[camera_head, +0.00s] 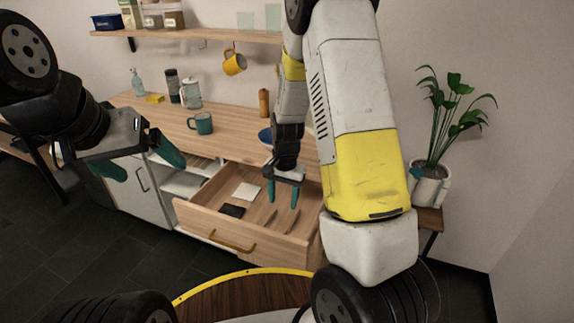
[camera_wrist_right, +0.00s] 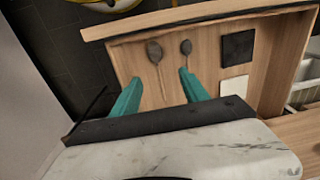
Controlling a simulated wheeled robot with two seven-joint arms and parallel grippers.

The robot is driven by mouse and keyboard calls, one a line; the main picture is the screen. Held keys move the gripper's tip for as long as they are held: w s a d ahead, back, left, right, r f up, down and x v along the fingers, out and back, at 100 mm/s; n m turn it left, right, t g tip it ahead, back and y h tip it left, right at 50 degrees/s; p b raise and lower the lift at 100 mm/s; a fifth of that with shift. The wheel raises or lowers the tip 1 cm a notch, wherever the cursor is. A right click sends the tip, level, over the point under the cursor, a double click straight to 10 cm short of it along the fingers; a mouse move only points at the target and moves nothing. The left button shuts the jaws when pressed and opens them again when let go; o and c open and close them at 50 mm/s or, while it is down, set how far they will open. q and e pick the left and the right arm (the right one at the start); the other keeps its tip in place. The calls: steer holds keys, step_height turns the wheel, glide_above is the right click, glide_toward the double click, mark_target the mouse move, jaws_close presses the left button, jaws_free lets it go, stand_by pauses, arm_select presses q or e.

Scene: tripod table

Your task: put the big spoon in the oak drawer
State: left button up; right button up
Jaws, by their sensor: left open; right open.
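The oak drawer (camera_head: 225,222) is pulled open below the counter; its inside also shows in the right wrist view (camera_wrist_right: 285,70). The big spoon (camera_wrist_right: 155,53) appears to lie on the drawer floor, bowl towards the drawer front. In the right wrist view its handle runs between the fingers of my right gripper (camera_wrist_right: 160,92). My right gripper (camera_head: 282,193) is open and empty over the drawer. Its height above the spoon is hard to tell. My left gripper (camera_head: 143,160) is open and empty, left of the drawer.
A smaller spoon (camera_wrist_right: 186,48) lies beside the big one, close to one right fingertip in view. A black square (camera_wrist_right: 238,46) and a white square (camera_wrist_right: 234,86) are also in the drawer. The counter holds a teal mug (camera_head: 202,124). A potted plant (camera_head: 432,170) stands right.

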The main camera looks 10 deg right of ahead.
steer(key=s+r+n+t+y, duration=0.15)
steer(key=s+r, duration=0.25)
steer(key=r, duration=0.6)
steer(key=s+r+n+t+y, duration=0.1)
steer(key=s+r+n+t, duration=0.15)
steer(key=r, duration=0.85)
steer(key=s+d+r+n+t, duration=0.1)
steer(key=s+r+n, duration=0.2)
steer(key=s+r, duration=0.5)
steer(key=s, duration=0.4)
steer(key=shift+s+d+r+t+h, duration=0.2)
steer(key=shift+s+d+t+h, duration=0.05)
steer(key=shift+s+t+h, duration=0.15)
arm_select(q)
steer(key=shift+c, duration=0.2)
